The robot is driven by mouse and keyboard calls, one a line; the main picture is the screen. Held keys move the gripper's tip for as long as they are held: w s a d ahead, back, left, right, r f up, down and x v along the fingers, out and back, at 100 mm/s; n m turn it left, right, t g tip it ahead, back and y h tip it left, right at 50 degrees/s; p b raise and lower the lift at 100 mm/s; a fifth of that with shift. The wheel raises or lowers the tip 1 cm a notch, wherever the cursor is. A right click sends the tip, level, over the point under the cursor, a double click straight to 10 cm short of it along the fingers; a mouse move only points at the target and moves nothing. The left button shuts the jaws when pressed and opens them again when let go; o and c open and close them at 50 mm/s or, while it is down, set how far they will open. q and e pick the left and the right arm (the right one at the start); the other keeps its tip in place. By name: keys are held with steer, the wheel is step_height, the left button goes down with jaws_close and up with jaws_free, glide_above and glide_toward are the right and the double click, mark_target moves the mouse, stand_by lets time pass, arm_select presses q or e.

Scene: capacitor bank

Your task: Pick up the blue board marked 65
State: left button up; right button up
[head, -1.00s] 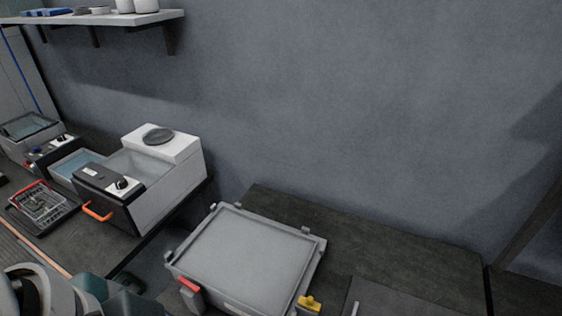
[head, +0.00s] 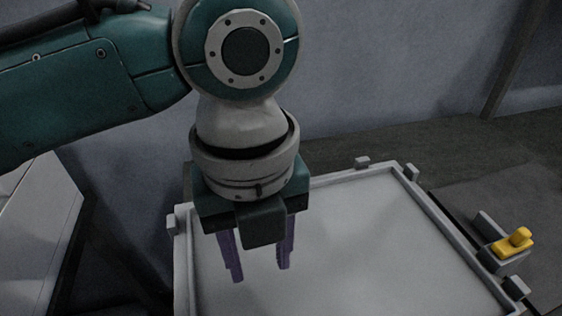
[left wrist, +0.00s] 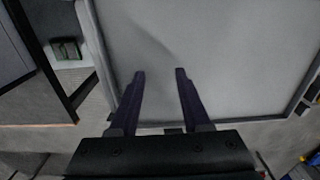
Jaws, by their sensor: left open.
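No board marked 65 can be made out in either view now. My left gripper (head: 260,273) is open, with its two dark purple fingers pointing down and nothing between them. It is over the left part of a large pale grey flat-topped box (head: 350,240) with a raised rim. In the left wrist view, the open fingers (left wrist: 160,72) stand in front of the same grey surface (left wrist: 235,50). A small blue and yellow patch (left wrist: 312,160) shows at the lower right edge of that view, too small to identify. My right gripper is not in view.
A yellow handle (head: 515,242) on a grey bracket stands at the right of the box. A white cabinet-like unit (head: 35,235) is at the left, with a dark gap beside it. A small green item (left wrist: 66,48) shows at the upper left of the wrist view.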

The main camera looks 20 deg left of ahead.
mark_target(267, 302)
arm_select(q)
steer(key=f, duration=0.2)
steer(key=f+b, duration=0.1)
steer(key=f, duration=0.2)
steer(key=shift+w+d+f, duration=0.1)
steer(key=shift+d, duration=0.1)
step_height(267, 302, down, 5)
steer(key=shift+f+b, duration=0.1)
steer(key=shift+b, duration=0.65)
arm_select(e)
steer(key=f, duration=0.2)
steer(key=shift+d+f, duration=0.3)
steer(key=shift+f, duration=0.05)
arm_select(q)
steer(key=shift+c, duration=0.4)
jaws_close()
